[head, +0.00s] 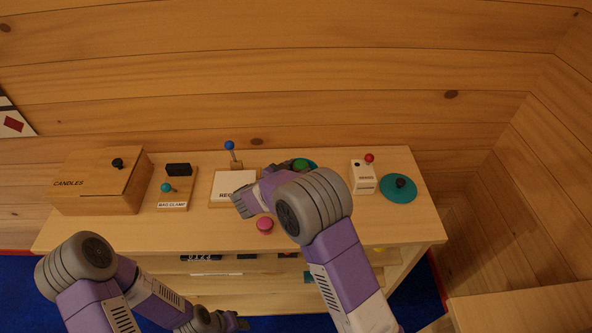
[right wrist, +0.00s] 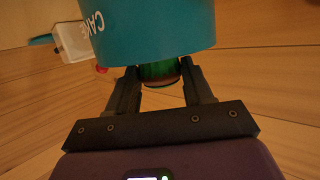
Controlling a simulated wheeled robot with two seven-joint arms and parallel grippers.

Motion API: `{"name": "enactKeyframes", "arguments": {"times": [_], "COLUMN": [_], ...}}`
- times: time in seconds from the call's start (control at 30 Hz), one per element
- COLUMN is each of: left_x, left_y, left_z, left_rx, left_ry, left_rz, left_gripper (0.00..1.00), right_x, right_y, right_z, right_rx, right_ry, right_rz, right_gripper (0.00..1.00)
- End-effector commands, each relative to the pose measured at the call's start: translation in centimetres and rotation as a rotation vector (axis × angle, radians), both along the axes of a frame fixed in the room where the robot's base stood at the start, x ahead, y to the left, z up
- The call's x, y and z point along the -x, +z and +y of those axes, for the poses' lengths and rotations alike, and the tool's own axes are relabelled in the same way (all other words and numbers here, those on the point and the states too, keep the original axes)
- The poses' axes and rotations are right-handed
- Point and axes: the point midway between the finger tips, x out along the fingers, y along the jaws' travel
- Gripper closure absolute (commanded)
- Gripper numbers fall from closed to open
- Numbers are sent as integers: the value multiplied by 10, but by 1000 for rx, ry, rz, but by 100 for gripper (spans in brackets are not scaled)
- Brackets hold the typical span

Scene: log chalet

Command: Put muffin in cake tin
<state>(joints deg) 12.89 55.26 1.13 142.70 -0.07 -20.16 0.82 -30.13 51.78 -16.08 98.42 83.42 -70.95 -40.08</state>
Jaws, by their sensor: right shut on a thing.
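The cake tin is a teal cylinder with upside-down lettering in the right wrist view (right wrist: 155,30). In the head view a strip of its teal (head: 312,163) shows behind my right arm. My right gripper (head: 292,168) is shut on the muffin, a green-and-brown round thing (head: 301,165). In the right wrist view the muffin (right wrist: 158,72) sits between the fingers, partly covered by the tin's rim edge. I cannot tell how deep it is in the tin. A teal disc with a black knob (head: 398,187), apparently the lid, lies at right. My left gripper (head: 232,322) is low, its fingers unclear.
A wooden CANDLES box (head: 90,187) stands at left on the table (head: 200,232), beside a bag clamp board (head: 178,198). A recipe stand with blue knob (head: 230,146) is mid-table. A pink round thing (head: 265,224) lies in front. A white box with red knob (head: 363,178) stands right.

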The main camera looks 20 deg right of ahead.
Motion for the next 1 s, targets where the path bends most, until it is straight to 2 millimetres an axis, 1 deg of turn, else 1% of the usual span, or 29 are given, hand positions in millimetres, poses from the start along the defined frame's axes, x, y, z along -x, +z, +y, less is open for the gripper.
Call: {"name": "enactKeyframes", "arguments": {"times": [0.53, 0.57, 0.7, 0.73, 1.0], "left_x": [0, 0, 0, 0, 0], "left_y": [-1, -1, -1, -1, -1], "left_z": [0, 0, 0, 0, 0], "left_rx": [0, 0, 0, 0, 0], "left_ry": [0, 0, 0, 0, 0], "left_rz": [0, 0, 0, 0, 0], "left_gripper": [57, 57, 57, 57, 57], "right_x": [0, 0, 0, 0, 0], "right_y": [-11, -11, -11, -11, -11], "right_z": [0, 0, 0, 0, 0], "right_rx": [0, 0, 0, 0, -1], "right_ry": [1, 1, 1, 1, 1], "right_rz": [-2, 0, 0, 0, -1], "right_gripper": [79, 48, 26, 24, 24]}}
